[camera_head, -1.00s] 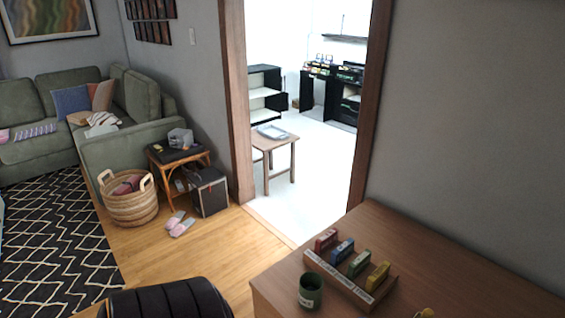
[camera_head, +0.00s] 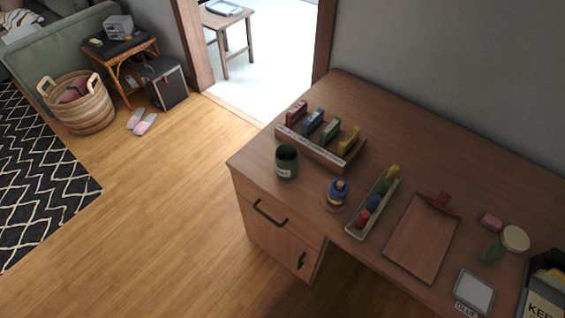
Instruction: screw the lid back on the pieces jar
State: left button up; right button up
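A dark green cup-like jar (camera_head: 287,162) with a pale label stands open-topped near the desk's left edge in the head view. A small stack of blue and yellow pieces (camera_head: 338,193) sits on a round brown base to its right. A round cream disc (camera_head: 515,238), lid-like, shows at the right beside a small green object (camera_head: 492,253); I cannot tell whether it rests on that object or lies beside it. I cannot tell for certain which of these is the pieces jar or its lid. Neither gripper is in view.
The brown desk (camera_head: 420,130) holds a rack of coloured blocks (camera_head: 318,146), a narrow tray of coloured pieces (camera_head: 373,204), a brown clipboard-like board (camera_head: 422,238), a pink block (camera_head: 490,222), a GLUE-labelled tray (camera_head: 474,292) and a black KEEP bin (camera_head: 546,290). Wooden floor (camera_head: 165,215) left of it is clear.

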aim_at(285, 171)
jog(key=k+l+z, duration=0.35)
jog(key=k+l, duration=0.25)
jog(key=k+l+z, duration=0.2)
jog(key=l, duration=0.3)
jog(key=k+l+z, duration=0.15)
jog(key=k+l, duration=0.15)
jog(key=l, duration=0.15)
